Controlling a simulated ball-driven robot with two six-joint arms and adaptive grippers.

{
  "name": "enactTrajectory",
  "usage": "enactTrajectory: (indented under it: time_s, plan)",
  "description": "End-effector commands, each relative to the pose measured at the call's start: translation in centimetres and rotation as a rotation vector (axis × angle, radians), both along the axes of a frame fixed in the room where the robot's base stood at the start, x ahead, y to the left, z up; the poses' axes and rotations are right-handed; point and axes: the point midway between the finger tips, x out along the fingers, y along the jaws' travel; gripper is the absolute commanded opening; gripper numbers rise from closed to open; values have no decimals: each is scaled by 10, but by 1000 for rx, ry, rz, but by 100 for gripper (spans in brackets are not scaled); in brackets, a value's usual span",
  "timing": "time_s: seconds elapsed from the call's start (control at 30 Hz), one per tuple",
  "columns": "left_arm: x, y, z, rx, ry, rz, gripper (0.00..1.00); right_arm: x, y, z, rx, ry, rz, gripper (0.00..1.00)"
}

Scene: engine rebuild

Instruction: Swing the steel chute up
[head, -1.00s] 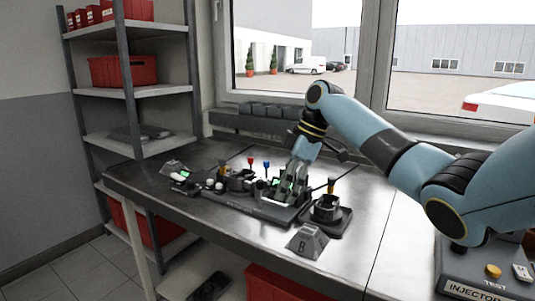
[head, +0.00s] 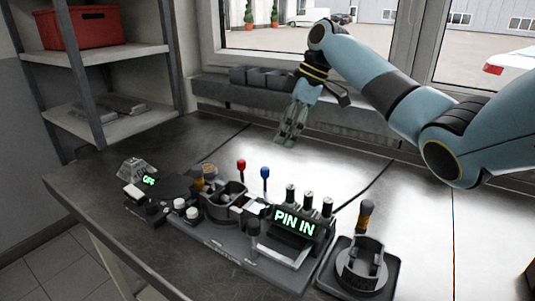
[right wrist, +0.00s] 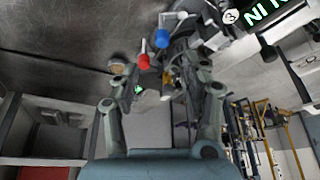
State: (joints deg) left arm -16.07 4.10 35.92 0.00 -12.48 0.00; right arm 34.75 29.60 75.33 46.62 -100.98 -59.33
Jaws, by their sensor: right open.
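A black fixture (head: 215,240) lies along the bench. At its right end stands a box (head: 297,227) with a green "PIN IN" display, which also shows in the right wrist view (right wrist: 262,14). A pale steel piece (head: 283,250), which looks like the chute, sits low in front of that box; its exact tilt is hard to tell. My right gripper (head: 290,134) is open and empty, pointing down behind the fixture, apart from it. In the right wrist view its spread fingers (right wrist: 160,85) have nothing between their pads. My left gripper is not in view.
A red knob (head: 241,164) and a blue knob (head: 265,173) stand up behind the fixture. A round cup on a black base (head: 361,268) stands to the right, and an "OFF" display (head: 149,181) to the left. Bare bench (head: 420,230) lies at right.

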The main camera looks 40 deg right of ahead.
Motion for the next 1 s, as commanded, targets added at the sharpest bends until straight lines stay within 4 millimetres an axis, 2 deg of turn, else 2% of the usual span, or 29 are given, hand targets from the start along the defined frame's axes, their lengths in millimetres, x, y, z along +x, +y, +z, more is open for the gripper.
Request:
enactTrajectory:
  time_s: [0.2, 0.33, 0.47, 0.63, 0.77, 1.0]
  plan:
    - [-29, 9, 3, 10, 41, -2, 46, 5, 10, -23, 5, 3, 0, 46]
    - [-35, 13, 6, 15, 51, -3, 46, 10, 19, -48, 5, 4, 0, 46]
    - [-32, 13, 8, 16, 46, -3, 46, 15, 27, -71, 4, 4, 0, 46]
    - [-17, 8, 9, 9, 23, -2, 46, 20, 33, -92, 3, 2, 0, 46]
    - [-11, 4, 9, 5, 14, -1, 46, 22, 35, -98, 0, 0, 1, 46]
    - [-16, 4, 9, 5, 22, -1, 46, 22, 36, -99, 0, 0, 1, 46]
